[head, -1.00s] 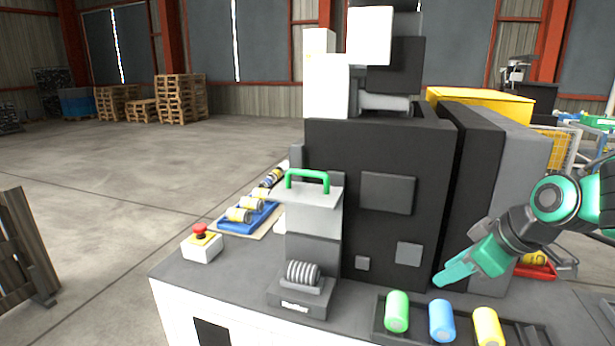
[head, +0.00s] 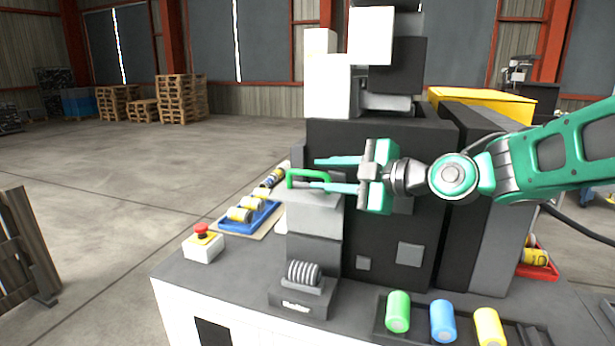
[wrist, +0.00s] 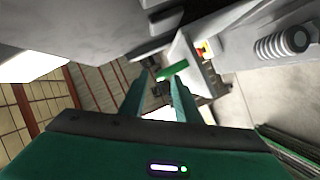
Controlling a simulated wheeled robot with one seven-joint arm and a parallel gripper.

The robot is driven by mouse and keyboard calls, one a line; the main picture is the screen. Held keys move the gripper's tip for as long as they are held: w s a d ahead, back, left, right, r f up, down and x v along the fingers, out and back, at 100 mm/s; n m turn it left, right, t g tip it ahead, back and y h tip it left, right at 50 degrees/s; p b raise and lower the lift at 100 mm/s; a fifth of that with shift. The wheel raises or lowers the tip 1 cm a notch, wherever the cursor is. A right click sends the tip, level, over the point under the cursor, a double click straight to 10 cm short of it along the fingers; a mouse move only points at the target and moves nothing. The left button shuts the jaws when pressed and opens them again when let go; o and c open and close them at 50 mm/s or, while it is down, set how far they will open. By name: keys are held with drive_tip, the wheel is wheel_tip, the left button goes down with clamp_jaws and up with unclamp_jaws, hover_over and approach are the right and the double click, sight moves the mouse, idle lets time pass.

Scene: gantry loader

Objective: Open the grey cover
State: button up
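The grey cover (head: 316,226) stands on the machine bench against the dark housing. Its green handle (head: 308,173) is upright on top, and the cover looks closed. My gripper (head: 310,172) comes in from the right at handle height. Its two fingers are spread apart, one tip beyond the handle and one near its lower part. In the wrist view the green handle (wrist: 172,70) shows just ahead of my fingertips (wrist: 160,76), close to the right finger. Nothing is clamped. I cannot tell whether the fingers touch the handle.
A ribbed grey roller (head: 304,272) sits in front of the cover. A red stop button (head: 201,230) is to the left, by a blue tray (head: 262,218) of cylinders. Green (head: 398,311), blue (head: 443,320) and yellow (head: 488,327) cylinders lie at front right. The dark housing (head: 330,140) stands behind.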

drive_tip(key=shift+x, duration=2.4)
clamp_jaws()
